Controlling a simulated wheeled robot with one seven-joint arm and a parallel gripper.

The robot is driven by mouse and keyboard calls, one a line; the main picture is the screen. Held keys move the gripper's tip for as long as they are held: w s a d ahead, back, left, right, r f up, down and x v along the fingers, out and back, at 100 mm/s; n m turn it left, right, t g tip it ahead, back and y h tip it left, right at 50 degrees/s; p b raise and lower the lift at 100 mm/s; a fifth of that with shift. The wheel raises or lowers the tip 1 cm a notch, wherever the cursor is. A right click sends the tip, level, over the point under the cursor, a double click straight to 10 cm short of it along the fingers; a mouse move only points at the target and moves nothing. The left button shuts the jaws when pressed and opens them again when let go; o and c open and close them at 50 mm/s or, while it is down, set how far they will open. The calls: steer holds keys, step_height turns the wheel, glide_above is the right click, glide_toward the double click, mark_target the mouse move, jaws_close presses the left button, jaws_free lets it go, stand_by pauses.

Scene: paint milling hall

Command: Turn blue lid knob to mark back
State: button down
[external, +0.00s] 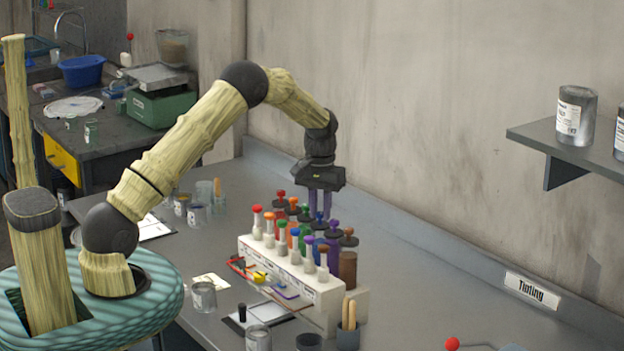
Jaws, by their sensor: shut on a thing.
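A back row of jars with dark lids and coloured knobs stands behind a white rack (292,268). The blue lid knob (319,216) is in that row, between the green and purple knobs. My gripper (320,210) points straight down from above with its purple fingers shut on the blue knob. The fingers partly cover the knob, and the marks around its lid are too small to read.
Front-row vials with coloured stoppers (295,233) stand close before the jars. The purple (334,224) and brown (348,232) knobs are close on the right. A wall shelf (565,150) holds cans. The bench right of the rack is mostly clear.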

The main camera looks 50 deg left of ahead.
steer(key=n, duration=0.5)
steer(key=shift+w+r+n, duration=0.1)
steer(key=shift+r+n, duration=0.05)
steer(key=shift+n, duration=0.15)
steer(key=n, duration=0.5)
steer(key=shift+n+p, duration=0.3)
steer(key=shift+p, duration=0.05)
steer(key=n+p, duration=0.1)
steer(key=n, duration=0.4)
steer(key=n+p, duration=0.1)
steer(key=n, duration=0.4)
steer(key=c, duration=1.3)
jaws_free()
